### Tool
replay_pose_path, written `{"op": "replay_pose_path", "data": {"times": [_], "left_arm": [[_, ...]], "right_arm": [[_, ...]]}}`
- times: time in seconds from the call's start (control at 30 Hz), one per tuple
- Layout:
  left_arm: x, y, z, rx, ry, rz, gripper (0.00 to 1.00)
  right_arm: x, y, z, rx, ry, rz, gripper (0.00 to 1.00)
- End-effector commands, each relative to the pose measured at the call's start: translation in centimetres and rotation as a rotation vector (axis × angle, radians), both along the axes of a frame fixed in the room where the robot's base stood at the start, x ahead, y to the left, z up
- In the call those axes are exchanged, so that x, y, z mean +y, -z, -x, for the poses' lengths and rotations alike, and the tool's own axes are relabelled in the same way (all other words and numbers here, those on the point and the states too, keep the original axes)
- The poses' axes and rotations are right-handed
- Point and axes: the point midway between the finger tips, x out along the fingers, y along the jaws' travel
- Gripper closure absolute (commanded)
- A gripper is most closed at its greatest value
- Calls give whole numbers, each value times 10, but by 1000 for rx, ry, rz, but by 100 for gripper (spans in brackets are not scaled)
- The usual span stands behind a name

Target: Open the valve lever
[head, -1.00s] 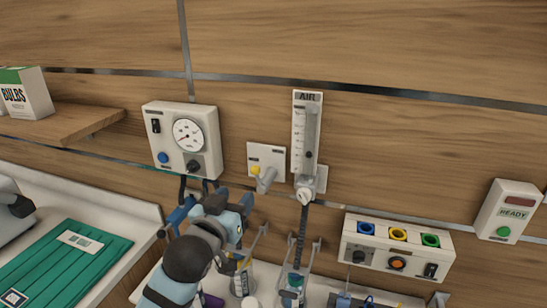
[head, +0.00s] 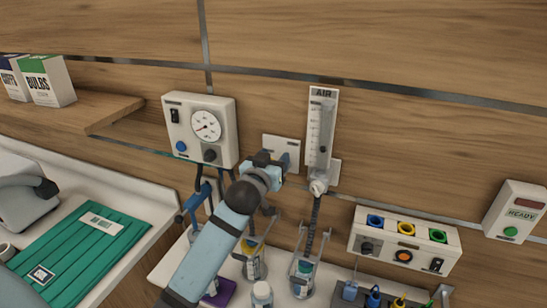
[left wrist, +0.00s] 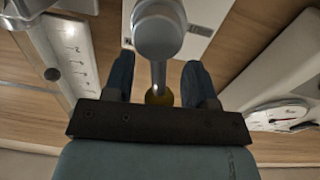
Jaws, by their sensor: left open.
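The valve lever is a grey bar with a rounded end (left wrist: 158,35) and a yellow hub (left wrist: 158,97), on a white wall plate (head: 281,143) between the gauge box and the AIR flowmeter. In the head view my left gripper (head: 277,163) covers the lever, leaving only the upper plate showing. In the left wrist view my left gripper (left wrist: 158,68) is open, with one blue finger on each side of the lever's bar. I cannot tell whether either finger touches it. My right gripper is not in view.
The gauge box (head: 183,115) is left of the plate and the AIR flowmeter (head: 323,130) close on its right. Below are bottles in wire holders (head: 303,280) and a socket box (head: 405,240). A green folded cloth (head: 85,250) lies on the left counter.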

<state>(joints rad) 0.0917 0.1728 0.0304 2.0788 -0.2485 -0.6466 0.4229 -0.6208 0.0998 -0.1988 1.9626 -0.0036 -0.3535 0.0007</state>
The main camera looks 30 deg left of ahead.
Motion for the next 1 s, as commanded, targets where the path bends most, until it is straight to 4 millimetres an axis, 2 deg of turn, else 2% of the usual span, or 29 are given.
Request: {"op": "replay_pose_path", "data": {"times": [0.17,0.27,0.4,0.53,0.8,1.0], "left_arm": [[0,0,0,0,0,0,48],[0,0,0,0,0,0,67],[0,0,0,0,0,0,98],[-1,0,0,5,1,-18,98],[-14,-2,-3,59,1,-246,98],[-14,-1,-3,63,1,-258,98]], "right_arm": [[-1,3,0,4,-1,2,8],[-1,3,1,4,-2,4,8],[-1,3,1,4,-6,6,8],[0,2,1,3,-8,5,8],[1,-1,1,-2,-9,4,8],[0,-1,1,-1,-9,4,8]]}}
